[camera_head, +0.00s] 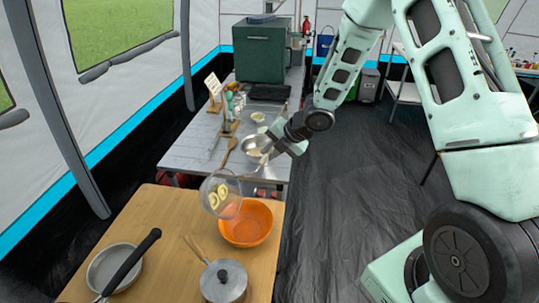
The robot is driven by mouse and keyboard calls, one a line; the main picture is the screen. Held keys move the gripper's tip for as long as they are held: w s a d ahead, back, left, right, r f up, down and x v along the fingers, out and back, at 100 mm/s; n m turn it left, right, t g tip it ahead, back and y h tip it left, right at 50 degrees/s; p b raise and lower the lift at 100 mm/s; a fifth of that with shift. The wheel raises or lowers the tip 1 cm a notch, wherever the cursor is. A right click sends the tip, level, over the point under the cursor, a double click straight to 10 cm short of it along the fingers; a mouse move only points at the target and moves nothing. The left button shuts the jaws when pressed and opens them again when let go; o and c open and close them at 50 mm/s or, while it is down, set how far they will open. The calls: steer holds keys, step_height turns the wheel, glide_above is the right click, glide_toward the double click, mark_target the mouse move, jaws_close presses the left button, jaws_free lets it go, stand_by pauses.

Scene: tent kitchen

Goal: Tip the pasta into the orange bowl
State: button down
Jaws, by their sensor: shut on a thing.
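A clear bowl (235,181) with pale yellow pasta pieces (219,196) in it is tilted steeply in the air. The orange bowl (246,232) stands on the wooden table, just below and slightly right of the clear bowl. My gripper (264,163) reaches in from the upper right and is shut on the clear bowl near its upper right rim. The fingertips are small and hard to make out. The pasta shows inside the clear bowl, at its lower left. The visible inside of the orange bowl looks empty.
A lidded pot (224,281) and a frying pan (112,268) stand on the wooden table (165,215) near the front. Behind is a grey table (190,150) with a metal bowl (254,144), utensils and a green box (259,52). Open dark floor (335,200) lies right.

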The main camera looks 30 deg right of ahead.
step_height(320, 180, down, 8)
steer(key=s+d+t+y+b, duration=0.2)
steer(key=t+y+b, duration=0.3)
steer(key=b, duration=1.2)
steer(key=shift+d+m+t+y, duration=0.25)
steer(key=shift+m+t+y, duration=0.15)
steer(key=shift+y, duration=0.1)
steer(key=shift+s+f+t+y+b, duration=0.15)
steer(key=shift+f+t+y+b, duration=0.15)
steer(key=shift+b, duration=0.75)
steer(key=shift+f+b, duration=0.3)
steer(key=shift+b, duration=0.5)
